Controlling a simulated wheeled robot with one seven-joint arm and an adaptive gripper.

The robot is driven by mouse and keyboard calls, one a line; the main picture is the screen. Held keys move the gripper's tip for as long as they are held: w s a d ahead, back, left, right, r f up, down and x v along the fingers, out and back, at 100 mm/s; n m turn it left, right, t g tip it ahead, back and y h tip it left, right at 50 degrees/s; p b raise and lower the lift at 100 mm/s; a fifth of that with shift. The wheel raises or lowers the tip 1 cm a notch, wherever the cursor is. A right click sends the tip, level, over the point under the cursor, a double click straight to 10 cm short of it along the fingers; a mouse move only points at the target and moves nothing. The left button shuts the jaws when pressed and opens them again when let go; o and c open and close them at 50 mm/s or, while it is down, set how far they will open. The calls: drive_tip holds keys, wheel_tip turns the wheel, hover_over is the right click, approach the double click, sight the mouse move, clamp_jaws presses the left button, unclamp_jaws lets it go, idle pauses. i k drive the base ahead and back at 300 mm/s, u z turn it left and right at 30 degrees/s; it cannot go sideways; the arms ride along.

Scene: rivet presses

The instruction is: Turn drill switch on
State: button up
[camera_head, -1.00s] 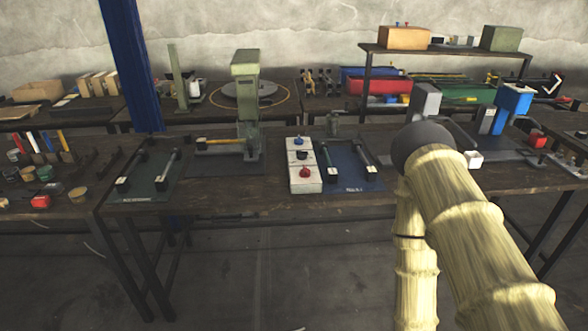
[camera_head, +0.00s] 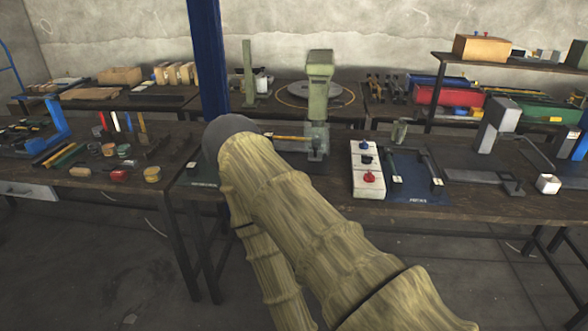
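A white control box (camera_head: 366,171) stands on the workbench right of centre. It carries a blue knob (camera_head: 364,145), a black knob (camera_head: 366,160) and a red button (camera_head: 369,177). I cannot tell which of these, if any, is the drill switch, or whether it is on. A green upright machine (camera_head: 318,88) stands behind and left of the box. My arm, in a yellowish sleeve, reaches up from the bottom right to a dark rounded joint at left of centre. My gripper is not visible; the arm covers part of the bench.
A blue mat (camera_head: 414,187) with dark handles lies right of the box. A white cube block (camera_head: 548,184) and grey presses stand farther right. A blue post (camera_head: 208,60) rises at the left. Small parts and tools crowd the left bench (camera_head: 72,178). Open floor shows in front.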

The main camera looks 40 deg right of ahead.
sight(369, 178)
drive_tip(key=u, duration=1.1)
drive_tip(key=k, duration=0.95)
drive_tip(key=z, duration=1.45)
